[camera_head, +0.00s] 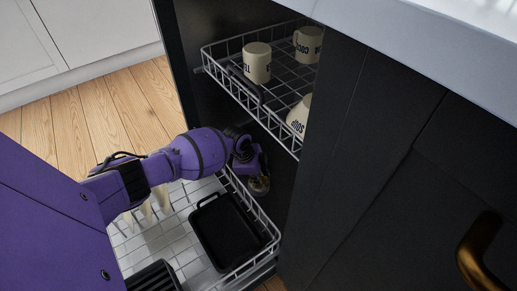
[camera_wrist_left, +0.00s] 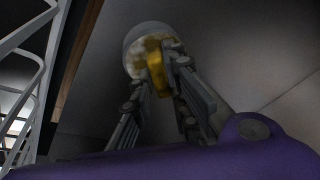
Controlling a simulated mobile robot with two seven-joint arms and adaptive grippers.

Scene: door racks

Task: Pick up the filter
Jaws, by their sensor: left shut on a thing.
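My left gripper (camera_head: 257,172) is at the side of the cabinet opening, above the right rim of the lower wire rack. It is shut on the filter (camera_head: 261,186), a small item that shows brownish yellow and dark below the purple wrist. In the left wrist view the filter (camera_wrist_left: 146,46) is a pale, mottled round piece with a yellow part between the two grey fingers. The fingers and wrist hide part of it. My right gripper is not in view.
The lower wire rack (camera_head: 186,272) holds a black tray (camera_head: 226,232) and a black slotted item (camera_head: 154,277). The upper wire rack (camera_head: 281,83) holds cream mugs (camera_head: 257,63). A dark cabinet panel (camera_head: 345,170) stands close on the right. Wooden floor is open at left.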

